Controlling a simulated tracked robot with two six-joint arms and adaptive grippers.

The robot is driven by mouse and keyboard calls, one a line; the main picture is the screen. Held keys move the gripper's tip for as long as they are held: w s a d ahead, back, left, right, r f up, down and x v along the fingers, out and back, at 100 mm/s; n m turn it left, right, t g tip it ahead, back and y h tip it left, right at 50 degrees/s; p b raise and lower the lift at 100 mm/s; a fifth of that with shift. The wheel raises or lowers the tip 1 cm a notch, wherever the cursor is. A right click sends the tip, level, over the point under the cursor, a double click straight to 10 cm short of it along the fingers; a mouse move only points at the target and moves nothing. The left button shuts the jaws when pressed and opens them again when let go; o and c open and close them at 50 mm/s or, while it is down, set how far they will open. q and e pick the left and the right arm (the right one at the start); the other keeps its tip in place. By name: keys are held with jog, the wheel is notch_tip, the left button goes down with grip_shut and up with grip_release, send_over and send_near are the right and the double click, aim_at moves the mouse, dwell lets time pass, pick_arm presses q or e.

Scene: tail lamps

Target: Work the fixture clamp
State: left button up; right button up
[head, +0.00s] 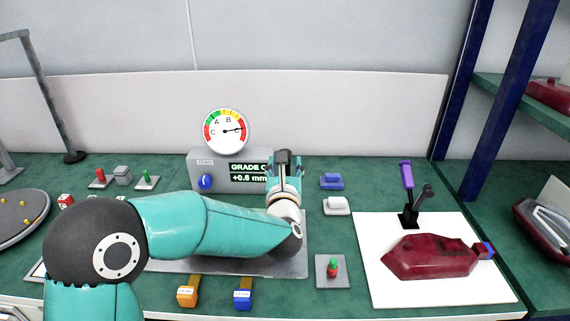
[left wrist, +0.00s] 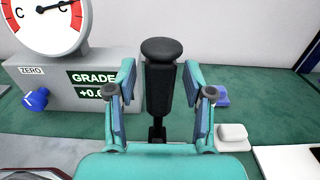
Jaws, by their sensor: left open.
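My left gripper (head: 284,165) is in front of the grey gauge box in the head view. In the left wrist view it (left wrist: 158,95) is open, its two fingers on either side of an upright black handle (left wrist: 158,75) with a round top. Gaps show between the handle and both fingers. The handle's foot is mostly hidden behind the gripper, and my left arm covers most of the grey metal plate (head: 296,262). A second clamp with a purple upright handle (head: 407,175) stands on a white board (head: 390,292), behind a dark red lamp (head: 430,258). My right gripper is not in view.
The gauge box (head: 206,160) carries a round dial (head: 225,131) and a display reading "GRADE C" and "+0.6 mm". Blue (head: 332,181) and white (head: 336,205) blocks lie right of the gripper. A button box (head: 331,270) and orange (head: 188,292) and blue (head: 243,294) tagged pieces are in front.

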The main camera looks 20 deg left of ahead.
pick_arm(q)
grip_shut()
dwell(0.3)
